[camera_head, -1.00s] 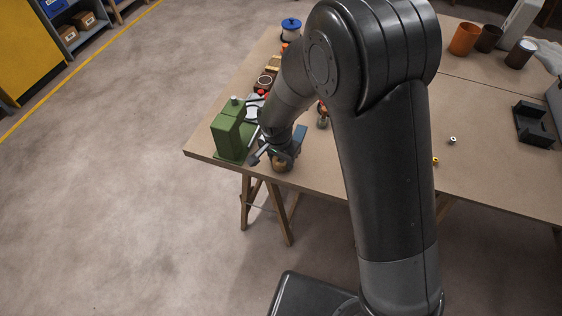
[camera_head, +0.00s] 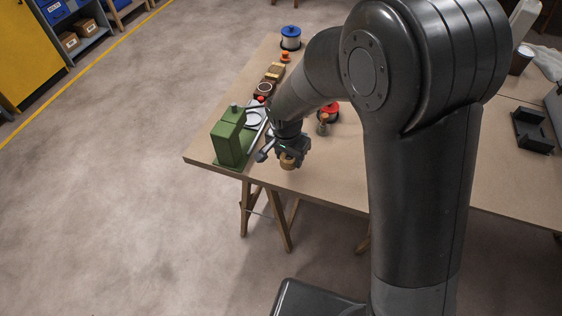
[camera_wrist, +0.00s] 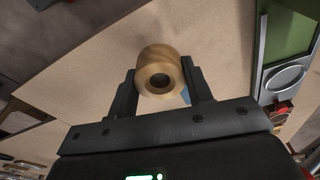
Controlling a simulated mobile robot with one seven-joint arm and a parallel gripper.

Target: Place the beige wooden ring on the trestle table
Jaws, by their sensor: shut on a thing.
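The beige wooden ring (camera_wrist: 158,62) is held between the two fingers of my gripper (camera_wrist: 160,86), seen in the wrist view with its hole facing the camera. In the head view the ring (camera_head: 288,161) shows just below my gripper (camera_head: 288,152), near the left end of the trestle table (camera_head: 330,180). My gripper is shut on the ring. The table top also fills the back of the wrist view (camera_wrist: 100,60). I cannot tell how far the ring is above the table top.
A green box-shaped thing (camera_head: 229,138) stands on the table just left of my gripper. Behind it are a blue-lidded jar (camera_head: 291,37), a red spool (camera_head: 330,109) and other small items. A black bracket (camera_head: 531,130) lies at the right. The table's front strip looks clear.

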